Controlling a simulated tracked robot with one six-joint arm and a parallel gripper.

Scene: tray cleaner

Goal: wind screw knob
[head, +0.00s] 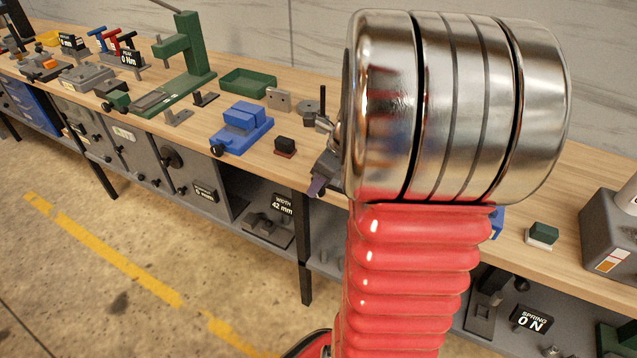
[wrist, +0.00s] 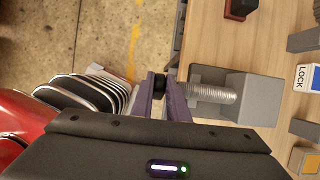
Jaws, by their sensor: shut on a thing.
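The dark screw knob (wrist: 159,84) sits between the two purple fingers of my gripper (wrist: 163,92) in the wrist view, and the gripper is shut on it. A silver threaded screw (wrist: 212,93) runs right from the knob into a grey block (wrist: 254,98) on the wooden bench. The knob's far side is hidden by the fingers. In the head view, part of my gripper (head: 318,184) shows at the bench's front edge. My large arm joint hides the rest, and the knob cannot be made out there.
A black block with a red base (head: 285,147) and a blue vise (head: 240,127) stand on the bench (head: 265,165) left of my gripper. A LOCK label (wrist: 308,78) lies right of the grey block. Bare bench separates these. Floor lies in front of the bench edge.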

